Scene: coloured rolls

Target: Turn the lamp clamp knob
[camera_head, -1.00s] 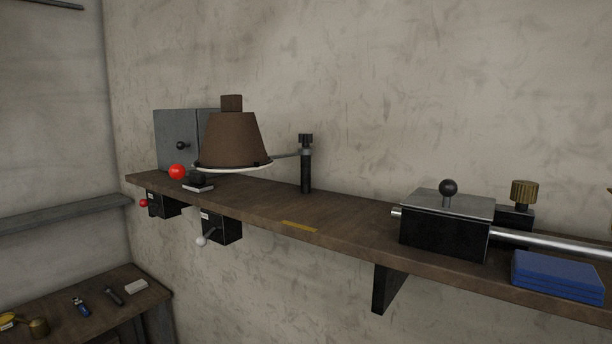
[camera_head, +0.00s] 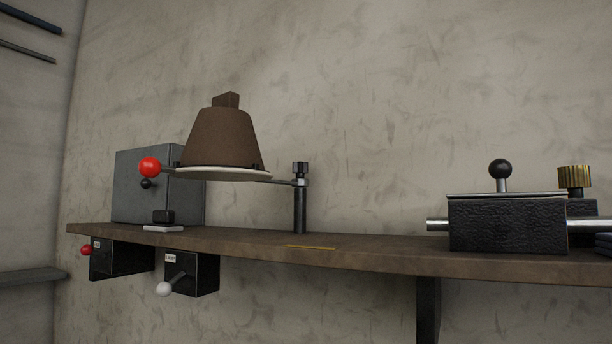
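The lamp has a brown cone shade (camera_head: 221,139) with a pale rim and a block on top. A thin arm joins it to a short dark post (camera_head: 300,210) standing on the shelf. A dark clamp knob (camera_head: 300,169) sits on top of the post, right of the shade. A red ball (camera_head: 149,167) on a short rod sticks out left of the shade. My gripper is not in view.
The wooden shelf (camera_head: 370,255) carries a grey cabinet (camera_head: 130,190) at left and a black box with a ball-topped lever (camera_head: 500,170) at right. A brass knob (camera_head: 574,177) stands behind it. Two switch boxes with a red (camera_head: 86,250) and a white ball (camera_head: 164,289) hang below.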

